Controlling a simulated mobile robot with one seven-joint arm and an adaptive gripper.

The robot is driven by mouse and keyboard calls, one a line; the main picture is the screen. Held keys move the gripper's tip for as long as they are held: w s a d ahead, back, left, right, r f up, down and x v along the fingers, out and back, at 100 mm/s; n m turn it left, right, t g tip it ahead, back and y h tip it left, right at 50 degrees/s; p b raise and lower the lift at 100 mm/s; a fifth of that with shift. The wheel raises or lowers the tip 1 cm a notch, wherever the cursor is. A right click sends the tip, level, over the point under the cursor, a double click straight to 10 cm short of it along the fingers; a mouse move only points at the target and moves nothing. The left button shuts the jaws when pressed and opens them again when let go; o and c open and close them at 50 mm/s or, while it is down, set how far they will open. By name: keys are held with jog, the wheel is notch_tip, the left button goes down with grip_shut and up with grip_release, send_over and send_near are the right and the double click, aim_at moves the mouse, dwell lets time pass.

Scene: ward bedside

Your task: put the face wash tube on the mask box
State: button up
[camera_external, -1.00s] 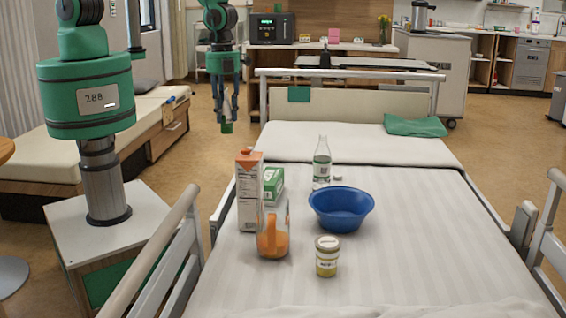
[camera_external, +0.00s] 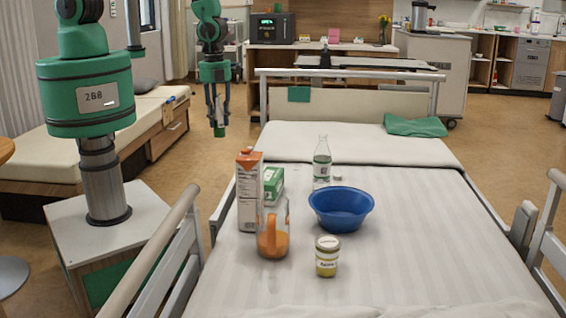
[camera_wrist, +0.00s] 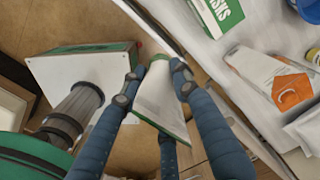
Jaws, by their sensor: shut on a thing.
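The face wash tube (camera_wrist: 158,103), white with green ends, is held between the fingers of my gripper (camera_wrist: 156,80) in the wrist view. In the external view my gripper (camera_external: 218,118) hangs fingers down, left of the bed's far half, with the tube's green end (camera_external: 219,131) below the fingers. The mask box (camera_external: 273,184), green and white, stands on the bed, partly hidden by the carton and jug. It also shows at the top of the wrist view (camera_wrist: 214,14), cut by the frame edge. The tube is well apart from the box.
A juice carton (camera_external: 249,195) and a glass jug with orange drink (camera_external: 272,238) stand close by the mask box. A bottle (camera_external: 322,165), a blue bowl (camera_external: 341,210) and a jar (camera_external: 327,257) stand to the right. A bed rail (camera_external: 160,255) runs along the near left side.

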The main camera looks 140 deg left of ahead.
jog(key=shift+f, duration=3.6)
jog(key=shift+w, duration=0.1)
jog(key=b, duration=0.2)
send_over(266, 175)
jog(key=shift+w+f, duration=0.1)
jog(key=shift+f, duration=0.65)
jog(key=shift+f+b, duration=0.7)
jog(key=shift+f, duration=1.05)
jog(key=shift+f, duration=0.1)
